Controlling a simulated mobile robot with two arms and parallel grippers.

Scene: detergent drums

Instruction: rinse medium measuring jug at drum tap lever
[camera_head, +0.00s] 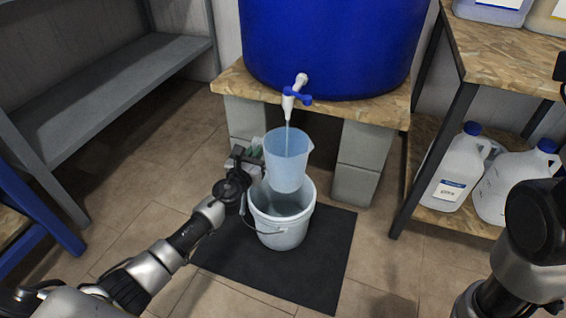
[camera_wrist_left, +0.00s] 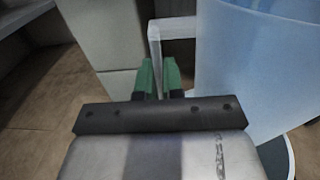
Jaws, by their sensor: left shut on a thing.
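The measuring jug (camera_head: 287,163) is translucent blue and upright under the drum tap (camera_head: 290,100). A thin stream runs from the spout into the jug's mouth. The tap is white with a blue lever (camera_head: 303,97). My left gripper (camera_head: 254,153) is at the jug's left side, shut on its handle. In the left wrist view, the green fingertips (camera_wrist_left: 160,76) are beside the pale handle (camera_wrist_left: 154,52), and the jug wall (camera_wrist_left: 245,75) fills the right. The fingers partly hide the handle. My right arm enters at the lower right; its gripper is not clearly shown.
The blue drum (camera_head: 330,45) stands on a board (camera_head: 370,110) on grey blocks (camera_head: 357,165). A white bucket (camera_head: 283,235) stands on a black mat (camera_head: 320,265) below the jug. Jugs (camera_head: 455,170) fill a right shelf; a grey shelf (camera_head: 110,85) stands left.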

